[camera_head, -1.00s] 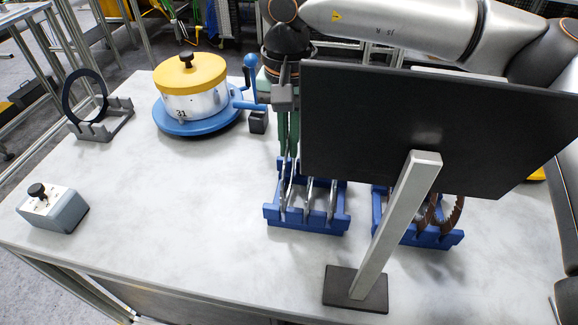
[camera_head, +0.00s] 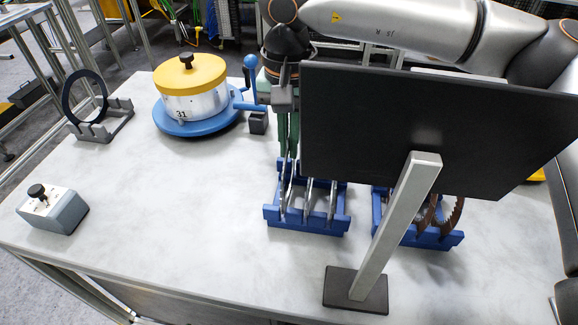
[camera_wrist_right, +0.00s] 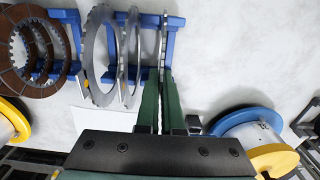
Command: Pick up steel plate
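Thin steel plates stand on edge in a blue rack (camera_head: 308,224) at the middle of the table; the rack also shows in the right wrist view (camera_wrist_right: 172,22). My right gripper (camera_head: 289,152) points down over the rack's left end. Its two green fingers (camera_wrist_right: 161,100) are close together on the end steel plate (camera_wrist_right: 163,45), which shows edge-on between them. That plate (camera_head: 285,192) is still down in the rack. Other steel plates (camera_wrist_right: 97,55) stand beside it. The black monitor hides part of the rack area. My left gripper is in neither view.
A black monitor (camera_head: 430,120) on a grey post stands in front. Brown toothed discs (camera_wrist_right: 28,50) fill a second blue rack (camera_head: 428,238). A yellow-lidded pot (camera_head: 192,98) on a blue base, a grey ring stand (camera_head: 105,125) and a button box (camera_head: 55,212) stand left. The table's left middle is clear.

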